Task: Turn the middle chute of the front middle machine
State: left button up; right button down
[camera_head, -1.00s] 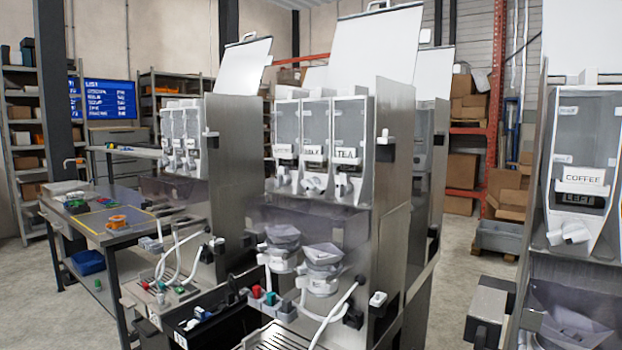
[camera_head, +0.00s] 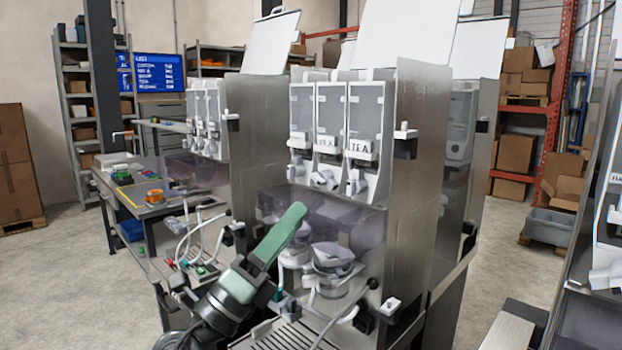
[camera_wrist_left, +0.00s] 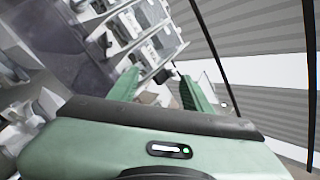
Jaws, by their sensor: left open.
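The front middle machine (camera_head: 420,180) stands at the centre of the head view, with three clear canisters side by side. Its middle chute (camera_head: 325,180) is a white spout below the middle canister, between the left chute (camera_head: 298,171) and the right chute (camera_head: 356,183) under the TEA label. My green and dark left gripper (camera_head: 297,212) is in front of the machine, lower than the chutes and apart from them. In the left wrist view my left gripper (camera_wrist_left: 160,88) has its two green fingers spread with nothing held between them. My right gripper is not in view.
Funnel-topped cups (camera_head: 332,258) stand below the chutes, close to my left gripper. Another machine (camera_head: 255,130) stands behind to the left, and part of one (camera_head: 608,230) shows at the right edge. A steel table (camera_head: 140,195) is at the left. The left floor is open.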

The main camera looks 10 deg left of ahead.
pick_arm(q)
jog(key=w+d+r+m+g+h, duration=0.15)
jog(key=d+m+g, duration=0.35)
jog(key=m, duration=0.6)
jog(key=m+y, duration=0.4)
jog(key=y, duration=0.3)
send_near(316, 178)
jog(key=w, duration=0.1)
jog(key=p+x, duration=0.3)
jog(key=x, duration=0.3)
jog(key=shift+w+d+r, duration=0.15)
jog(key=shift+d, duration=0.25)
jog(key=shift+w+d+p, duration=0.25)
jog(key=shift+w+p, duration=0.05)
jog(key=shift+w, duration=0.05)
grip_shut()
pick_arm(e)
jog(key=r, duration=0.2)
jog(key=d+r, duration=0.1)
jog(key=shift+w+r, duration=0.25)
